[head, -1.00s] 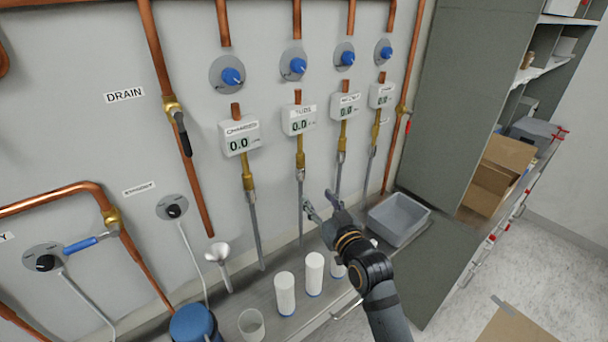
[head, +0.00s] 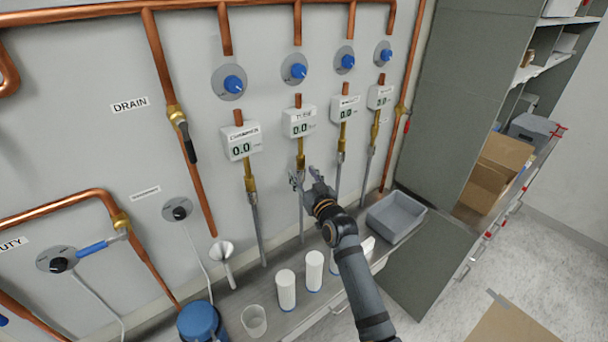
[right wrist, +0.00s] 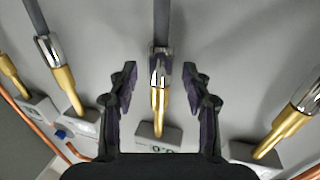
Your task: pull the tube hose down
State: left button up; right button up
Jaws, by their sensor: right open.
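The tube hose (head: 301,215) is the grey line hanging under the second gauge (head: 299,122), labelled TUBE. Its top joins a brass fitting (head: 301,150) through a silver collar, which shows clearly in the right wrist view (right wrist: 160,68). The hose runs up out of the picture there (right wrist: 161,22). My right gripper (head: 304,177) is open at the height of that collar. In the right wrist view its two fingers (right wrist: 160,78) stand on either side of the collar and fitting, apparently with gaps on both sides. My left gripper is not in view.
Similar hoses hang on either side, one at the left (head: 256,230) and one at the right (head: 337,178). White cylinders (head: 286,290), a clear cup (head: 254,320), a blue-lidded container (head: 196,321) and a grey tray (head: 396,216) stand on the counter below.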

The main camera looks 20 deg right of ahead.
aim_at(302, 184)
grip_shut()
dwell(0.3)
notch_tip(302, 184, down, 4)
jog(key=b, duration=0.3)
jog(key=shift+f+b, duration=0.2)
jog(key=shift+b, duration=0.1)
jog(key=shift+r, duration=0.1)
jog(key=shift+c, duration=1.5)
grip_release()
jog(key=o, duration=0.3)
jog(key=shift+r, duration=0.1)
jog(key=shift+s, duration=0.1)
